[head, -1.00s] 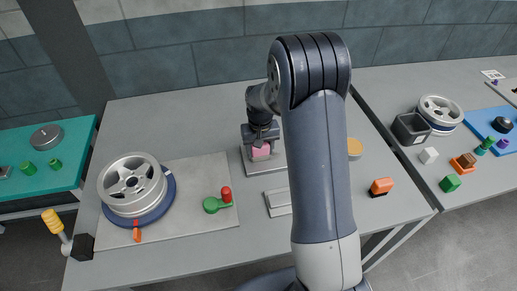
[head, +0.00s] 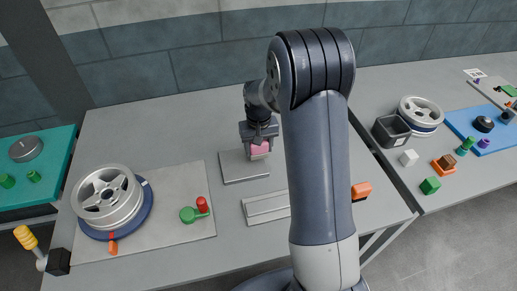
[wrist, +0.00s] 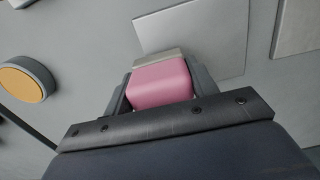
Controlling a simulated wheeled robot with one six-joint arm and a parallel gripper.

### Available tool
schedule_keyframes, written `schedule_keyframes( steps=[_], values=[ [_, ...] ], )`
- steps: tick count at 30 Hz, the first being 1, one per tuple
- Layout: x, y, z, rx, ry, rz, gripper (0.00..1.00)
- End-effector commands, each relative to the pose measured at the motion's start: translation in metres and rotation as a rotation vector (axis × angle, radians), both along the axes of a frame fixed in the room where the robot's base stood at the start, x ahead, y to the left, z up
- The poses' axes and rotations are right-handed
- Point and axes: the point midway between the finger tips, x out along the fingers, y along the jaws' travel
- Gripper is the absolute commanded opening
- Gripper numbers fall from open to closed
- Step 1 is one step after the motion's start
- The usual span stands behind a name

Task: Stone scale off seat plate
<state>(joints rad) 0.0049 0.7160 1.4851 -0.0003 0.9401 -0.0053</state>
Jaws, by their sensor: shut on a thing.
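My gripper (head: 259,148) is shut on a pink block (wrist: 160,82), which has a pale grey-beige layer (wrist: 158,60) at its far end. In the head view the block (head: 259,149) hangs at the back right part of a flat light-grey plate (head: 240,170), likely the seat plate. A flat grey plate (wrist: 215,35) also shows beyond the block in the wrist view. The block looks raised, but I cannot tell if it touches the plate. No scale can be made out on the plate.
A grooved grey block (head: 265,208) lies in front of the plate. At left, a wheel (head: 105,196) on a blue ring and a red-and-green piece (head: 195,211) sit on a mat (head: 170,245). An orange block (head: 361,190) is right of my arm. An orange-topped disc (wrist: 22,82) shows in the wrist view.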

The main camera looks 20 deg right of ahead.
Motion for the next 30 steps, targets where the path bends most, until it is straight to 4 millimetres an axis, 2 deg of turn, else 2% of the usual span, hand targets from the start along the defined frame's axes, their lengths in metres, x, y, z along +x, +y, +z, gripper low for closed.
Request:
schedule_keyframes(
  steps=[3,15,30],
  values=[
    [-0.001,0.000,0.014,0.000,0.000,-0.001,0.28],
    [-0.006,0.000,0.049,0.000,-0.001,-0.001,0.28],
    [-0.007,0.000,0.053,0.000,0.000,-0.001,0.28]
  ],
)
